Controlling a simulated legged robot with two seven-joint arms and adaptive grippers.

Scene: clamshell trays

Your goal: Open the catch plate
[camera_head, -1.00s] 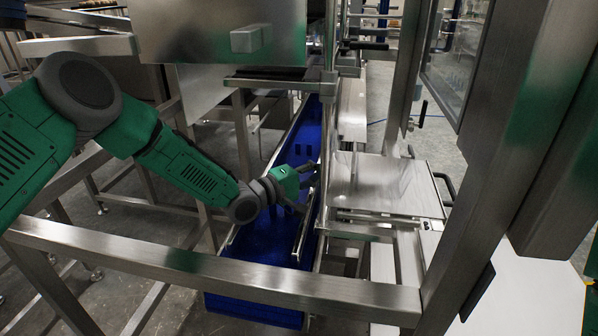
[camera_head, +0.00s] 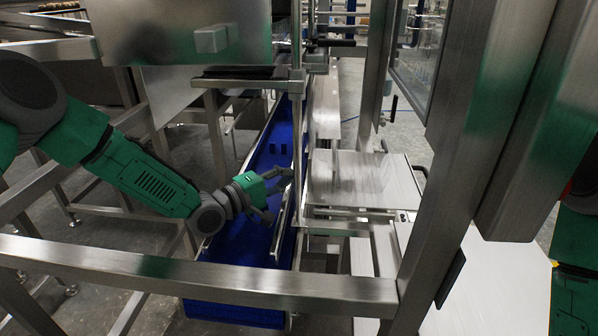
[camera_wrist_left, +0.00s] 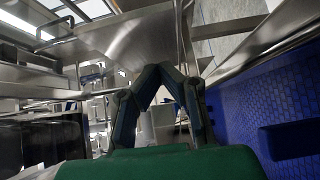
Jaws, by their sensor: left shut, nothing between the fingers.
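A flat, shiny steel plate (camera_head: 365,180) lies right of the blue conveyor in the head view, with a dark handle at its right edge. It may be the catch plate; I cannot tell for sure. My left gripper (camera_head: 284,184) is over the blue conveyor, by a thin metal rail (camera_head: 282,222) and left of the plate. Whether it touches the rail is unclear. In the left wrist view the fingers (camera_wrist_left: 160,68) meet at their tips, shut and empty, with a steel sheet (camera_wrist_left: 125,35) beyond them. My right gripper is out of view.
The blue conveyor (camera_head: 235,255) runs away from me. A steel frame bar (camera_head: 200,278) crosses in front below my left arm, and a thick steel post (camera_head: 450,150) stands right of the plate. A steel box (camera_head: 185,35) is above the conveyor's left side.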

